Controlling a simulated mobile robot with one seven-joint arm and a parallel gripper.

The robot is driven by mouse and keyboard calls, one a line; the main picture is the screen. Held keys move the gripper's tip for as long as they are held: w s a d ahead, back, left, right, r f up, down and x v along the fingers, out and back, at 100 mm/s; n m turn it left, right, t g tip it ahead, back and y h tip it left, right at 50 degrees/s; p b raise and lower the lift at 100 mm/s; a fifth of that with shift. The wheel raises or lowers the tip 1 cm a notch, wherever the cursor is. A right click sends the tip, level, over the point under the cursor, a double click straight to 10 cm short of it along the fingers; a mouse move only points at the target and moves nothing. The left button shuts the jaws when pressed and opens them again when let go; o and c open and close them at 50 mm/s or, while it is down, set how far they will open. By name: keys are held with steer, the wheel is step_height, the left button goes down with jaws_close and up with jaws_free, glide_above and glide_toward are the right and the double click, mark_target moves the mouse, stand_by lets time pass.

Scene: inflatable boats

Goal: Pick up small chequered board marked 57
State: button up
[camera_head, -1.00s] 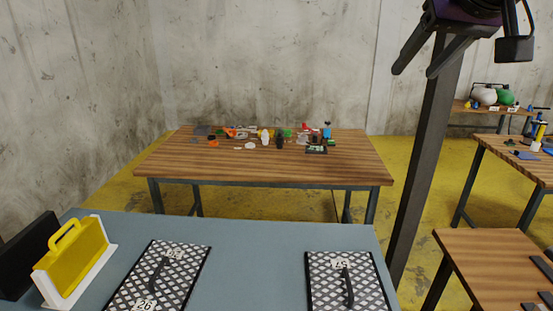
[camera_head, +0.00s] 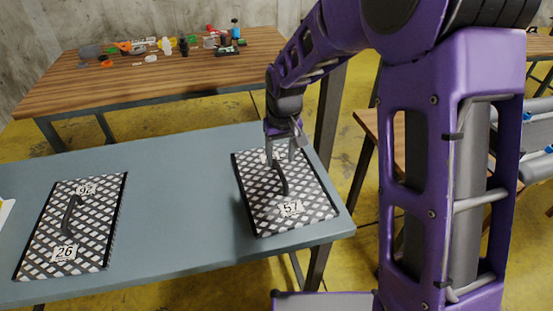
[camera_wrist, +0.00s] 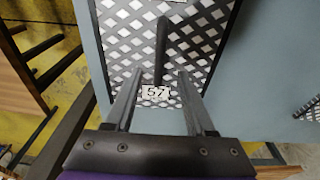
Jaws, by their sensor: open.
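The small chequered board marked 57 (camera_head: 265,212) lies flat on the blue-grey table, near its right end. It has black side edges, a dark raised handle (camera_head: 281,178) along its middle and a white 57 label (camera_head: 290,208). My gripper (camera_head: 281,155) is open over the far end of the board, close to the handle. In the wrist view, my gripper (camera_wrist: 154,80) has its two fingers apart, with the handle (camera_wrist: 161,50) showing between and beyond the tips. The label (camera_wrist: 155,92) shows between the fingers. I cannot tell whether the fingers touch the board.
A similar chequered board marked 26 (camera_head: 98,232) lies on the left of the blue-grey table (camera_head: 178,190); bare tabletop separates the two boards. A wooden table (camera_head: 120,82) with several small objects stands behind. Another wooden table edge (camera_head: 368,122) is beyond my arm.

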mark_target(280, 170)
steer(key=f, duration=0.2)
steer(key=f+b, duration=0.1)
steer(key=f, duration=0.3)
steer(key=shift+w+f, duration=0.2)
steer(key=shift+w, duration=0.05)
jaws_close()
steer(key=shift+r, duration=0.1)
stand_by(1.1)
